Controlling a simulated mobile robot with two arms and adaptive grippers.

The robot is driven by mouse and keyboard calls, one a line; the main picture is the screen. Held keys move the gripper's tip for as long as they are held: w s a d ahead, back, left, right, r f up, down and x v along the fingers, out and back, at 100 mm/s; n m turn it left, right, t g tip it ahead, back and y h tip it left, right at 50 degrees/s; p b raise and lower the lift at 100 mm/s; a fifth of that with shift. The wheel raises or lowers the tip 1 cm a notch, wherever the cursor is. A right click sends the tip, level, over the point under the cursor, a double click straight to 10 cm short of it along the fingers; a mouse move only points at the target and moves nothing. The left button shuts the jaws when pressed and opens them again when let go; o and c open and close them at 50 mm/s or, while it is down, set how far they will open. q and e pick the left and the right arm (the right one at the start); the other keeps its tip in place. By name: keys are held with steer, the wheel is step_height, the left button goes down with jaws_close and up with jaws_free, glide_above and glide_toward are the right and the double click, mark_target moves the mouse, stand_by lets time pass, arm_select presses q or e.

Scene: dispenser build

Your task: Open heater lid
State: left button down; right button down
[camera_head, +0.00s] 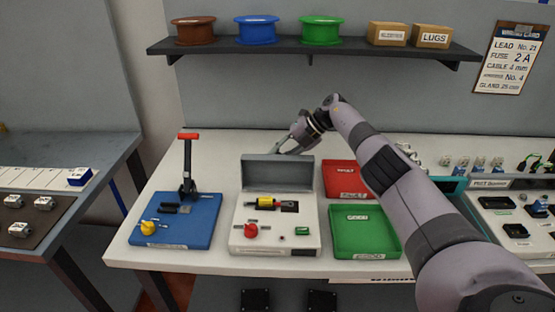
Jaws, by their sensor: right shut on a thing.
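The heater (256,241) is a white box in the middle of the table, with a yellow cylinder (263,203), a red knob (250,230) and a small green part on top. Its grey lid (277,168) stands raised at the back edge. My right gripper (285,148) is at the lid's upper right edge and is shut on the lid, though its fingertips are small in the head view. The right arm reaches in from the lower right. My left gripper is not in view.
A blue fixture (204,236) with a red-handled lever (188,160) stands left of the heater. A red tray (347,190) and a green tray (351,245) are to its right. A shelf (310,46) with spools hangs behind.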

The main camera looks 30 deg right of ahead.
steer(key=shift+s+f, duration=0.1)
steer(key=shift+f, duration=0.25)
steer(key=c, duration=1.4)
jaws_free()
steer(key=shift+r, duration=0.1)
steer(key=shift+r, duration=0.1)
steer(key=shift+d+r, duration=0.1)
steer(key=shift+r, duration=0.05)
steer(key=v, duration=1.1)
steer(key=shift+d+r, duration=0.15)
steer(key=shift+d, duration=0.1)
